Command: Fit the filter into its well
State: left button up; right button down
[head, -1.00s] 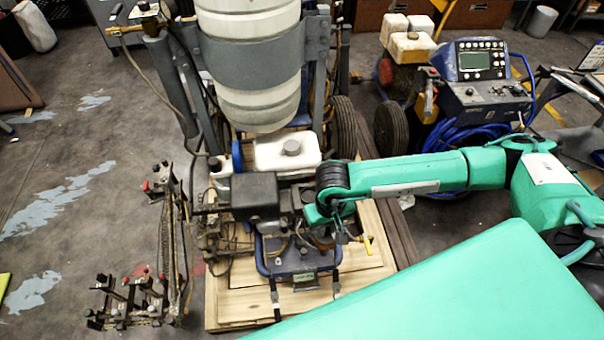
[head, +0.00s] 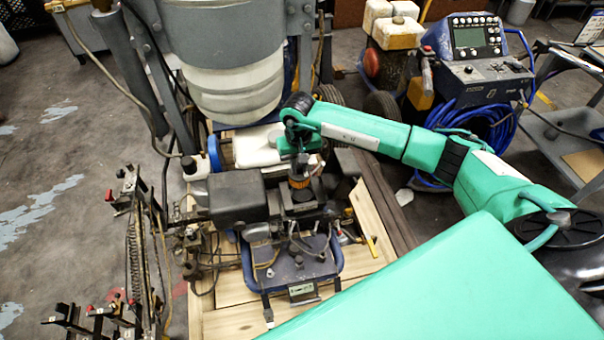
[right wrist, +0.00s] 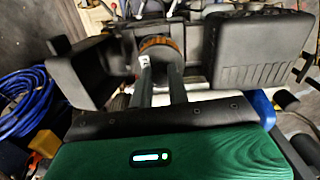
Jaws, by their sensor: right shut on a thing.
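The filter, a dark round part with an orange-brown band (head: 301,183), is between my right gripper's fingertips (head: 299,170) in the head view. My right gripper is shut on it and points down at the engine of the striper. In the right wrist view the two grey fingers (right wrist: 160,85) reach to the filter's orange band (right wrist: 160,42). The filter is over the dark middle of the engine, beside the black box-shaped cover (head: 238,198). The well is hidden, and I cannot tell whether the filter touches it. My left gripper is not in view.
The large white tank (head: 222,65) stands behind the engine, with a smaller white tank (head: 258,148) below it. A rod frame (head: 140,240) stands to the left. A machine with a display and blue hose (head: 485,60) is at the back right. The wooden platform (head: 235,323) lies beneath.

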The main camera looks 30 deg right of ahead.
jog(key=shift+m, duration=0.3)
jog(key=f+b, duration=0.1)
jog(key=w+d+f+b, duration=0.2)
jog(key=shift+w+f, duration=0.2)
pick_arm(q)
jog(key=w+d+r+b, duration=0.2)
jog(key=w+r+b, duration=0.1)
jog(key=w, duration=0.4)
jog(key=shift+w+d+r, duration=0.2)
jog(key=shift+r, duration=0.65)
pick_arm(e)
send_near(312, 198)
jog(key=shift+w+a, duration=0.55)
jog(key=shift+w, duration=0.3)
jog(key=shift+w+a, duration=0.5)
jog(key=shift+w, duration=0.3)
pick_arm(q)
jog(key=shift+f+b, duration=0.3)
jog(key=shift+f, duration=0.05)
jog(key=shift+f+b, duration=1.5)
jog(key=shift+b, duration=0.05)
pick_arm(e)
jog(key=shift+f, duration=1.6)
